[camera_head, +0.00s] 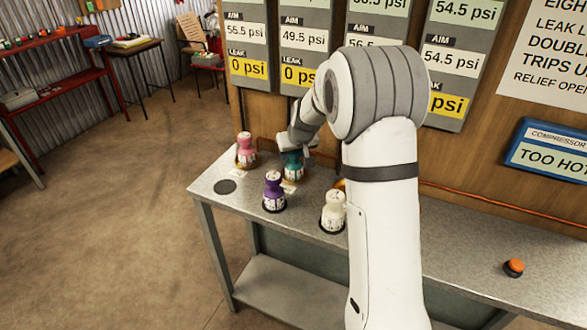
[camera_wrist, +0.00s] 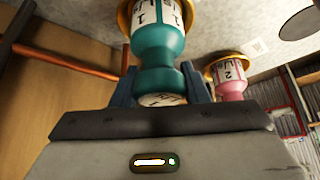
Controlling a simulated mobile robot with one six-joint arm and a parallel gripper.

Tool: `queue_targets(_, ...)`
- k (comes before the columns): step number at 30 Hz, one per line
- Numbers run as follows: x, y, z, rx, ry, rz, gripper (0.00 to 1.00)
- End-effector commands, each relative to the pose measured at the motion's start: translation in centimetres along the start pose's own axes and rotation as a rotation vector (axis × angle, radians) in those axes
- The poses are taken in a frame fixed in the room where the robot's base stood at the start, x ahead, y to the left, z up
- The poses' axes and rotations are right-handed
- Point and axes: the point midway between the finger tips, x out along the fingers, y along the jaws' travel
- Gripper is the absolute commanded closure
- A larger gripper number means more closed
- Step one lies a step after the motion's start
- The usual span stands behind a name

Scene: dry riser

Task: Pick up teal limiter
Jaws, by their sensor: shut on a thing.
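The teal limiter (camera_head: 293,166) stands at the back of the grey metal bench, partly hidden by my gripper. My gripper (camera_wrist: 163,90) is shut on the teal limiter, one dark blue finger on each side. In the head view my gripper (camera_head: 296,148) reaches the limiter from above. I cannot tell whether the base touches the bench.
A pink limiter (camera_head: 246,150) stands close by on the left; it also shows in the wrist view (camera_wrist: 230,82). A purple limiter (camera_head: 273,192) and a cream limiter (camera_head: 333,212) stand in front. An orange button (camera_head: 514,268) sits at the right. A copper pipe (camera_wrist: 70,62) runs along the wall.

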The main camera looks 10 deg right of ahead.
Motion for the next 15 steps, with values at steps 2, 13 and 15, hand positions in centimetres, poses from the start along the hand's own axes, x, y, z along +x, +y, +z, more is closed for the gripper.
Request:
queue_targets(2, -0.01, 0.02, 0.01, 0.0, 0.0, 0.0, 0.76)
queue_targets(13, -0.01, 0.06, 0.02, 0.0, 0.0, 0.0, 1.0)
queue_targets(15, -0.06, 0.07, -0.05, 0.0, 0.001, 0.001, 1.0)
